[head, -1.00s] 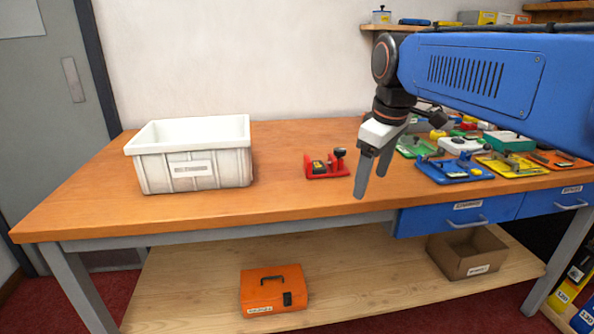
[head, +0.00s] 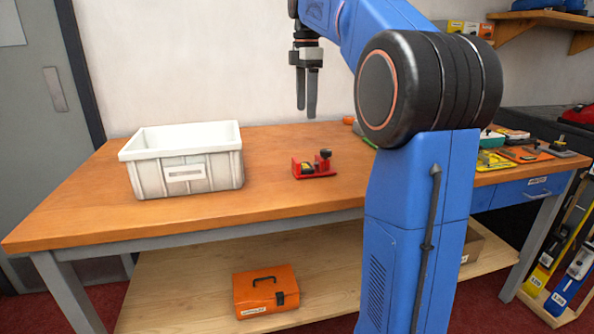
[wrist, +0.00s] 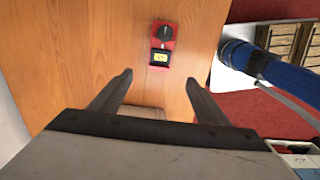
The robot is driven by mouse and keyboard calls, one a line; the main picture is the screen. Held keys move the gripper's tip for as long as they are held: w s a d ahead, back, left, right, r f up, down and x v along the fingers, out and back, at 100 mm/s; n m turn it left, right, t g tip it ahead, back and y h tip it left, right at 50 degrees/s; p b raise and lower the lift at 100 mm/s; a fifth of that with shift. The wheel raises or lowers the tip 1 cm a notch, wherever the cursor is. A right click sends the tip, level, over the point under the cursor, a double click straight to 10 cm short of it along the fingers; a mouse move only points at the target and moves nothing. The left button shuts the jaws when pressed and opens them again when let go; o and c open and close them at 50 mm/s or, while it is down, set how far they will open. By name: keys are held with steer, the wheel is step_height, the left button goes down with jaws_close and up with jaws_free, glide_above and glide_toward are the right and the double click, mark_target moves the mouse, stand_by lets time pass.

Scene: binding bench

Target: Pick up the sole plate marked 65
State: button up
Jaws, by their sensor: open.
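A red plate with a black knob and a small dark block (head: 316,173) lies alone on the wooden bench, right of the white bin. It also shows in the wrist view (wrist: 163,46), with a yellow label whose marking I cannot read. My gripper (head: 306,114) is open and empty, pointing down, well above the bench and the red plate. In the wrist view the plate lies ahead of my two fingers (wrist: 157,82), between their lines and apart from them.
The white bin (head: 190,176) stands at the left of the bench (head: 270,150). More coloured plates, such as a yellow one (head: 492,161), lie at the right, partly hidden by my arm. An orange case (head: 266,291) sits on the lower shelf. Bench around the red plate is clear.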

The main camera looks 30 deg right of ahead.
mark_target(305, 166)
step_height(305, 166, down, 17)
steer(key=shift+s+f, duration=0.1)
stand_by(0.7)
steer(key=c, duration=1.2)
